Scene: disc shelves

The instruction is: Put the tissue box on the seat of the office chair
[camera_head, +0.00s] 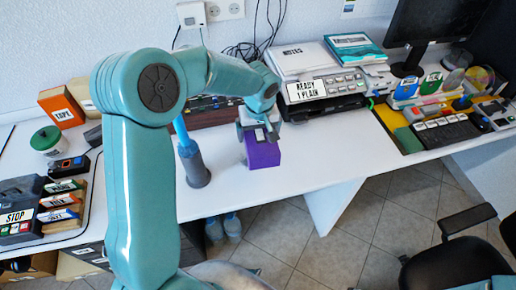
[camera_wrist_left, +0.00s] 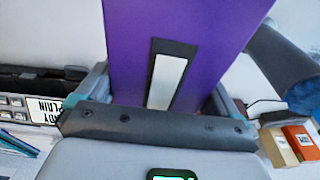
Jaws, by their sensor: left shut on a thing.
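The purple tissue box (camera_head: 263,156) is in my left gripper (camera_head: 258,130), over the white desk near its front edge. I cannot tell whether its bottom touches the desk. In the left wrist view the purple box (camera_wrist_left: 125,50) fills the space between the two fingers of the left gripper (camera_wrist_left: 160,98), which is shut on it. A dark and white strip shows on its face. The office chair (camera_head: 455,265) is at the lower right, with a black seat and armrest, partly cut off by the frame. My right gripper is not in view.
A printer (camera_head: 325,95) stands behind, right of the box. The desk (camera_head: 330,140) is clear right of the box; tiled floor separates desk and chair.

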